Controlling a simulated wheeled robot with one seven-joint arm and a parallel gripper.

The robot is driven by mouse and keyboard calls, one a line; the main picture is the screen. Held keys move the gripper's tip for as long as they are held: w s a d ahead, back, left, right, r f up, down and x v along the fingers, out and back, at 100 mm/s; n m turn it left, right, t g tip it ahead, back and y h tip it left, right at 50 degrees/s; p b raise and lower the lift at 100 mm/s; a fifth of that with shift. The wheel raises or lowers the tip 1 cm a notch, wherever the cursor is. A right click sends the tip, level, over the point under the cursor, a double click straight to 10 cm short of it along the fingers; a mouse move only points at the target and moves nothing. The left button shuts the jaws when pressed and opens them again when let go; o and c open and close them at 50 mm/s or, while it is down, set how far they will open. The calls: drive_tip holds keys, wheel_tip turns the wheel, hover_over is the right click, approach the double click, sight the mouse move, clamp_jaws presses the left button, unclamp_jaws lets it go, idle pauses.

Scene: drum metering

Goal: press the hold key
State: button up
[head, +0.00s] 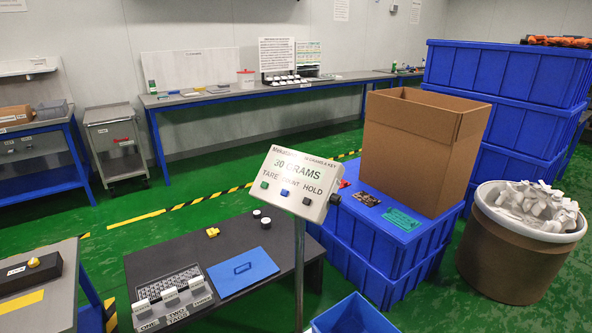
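A pale control box (292,183) stands on a grey post (299,270) in the middle of the head view. Its face reads "30 GRAMS" with the labels TARE, COUNT and HOLD below. Under the labels sit a green key (264,185), a blue key (285,192) and a dark key (307,201). The dark key, at the right, is under the word HOLD. A dark round part (335,199) shows at the box's right edge. My gripper is not in this view, so its distance from the keys cannot be told.
Blue crates (385,235) with an open cardboard box (420,150) stand right of the post. A filled drum (510,255) is far right. A blue bin (350,318) is at the front.

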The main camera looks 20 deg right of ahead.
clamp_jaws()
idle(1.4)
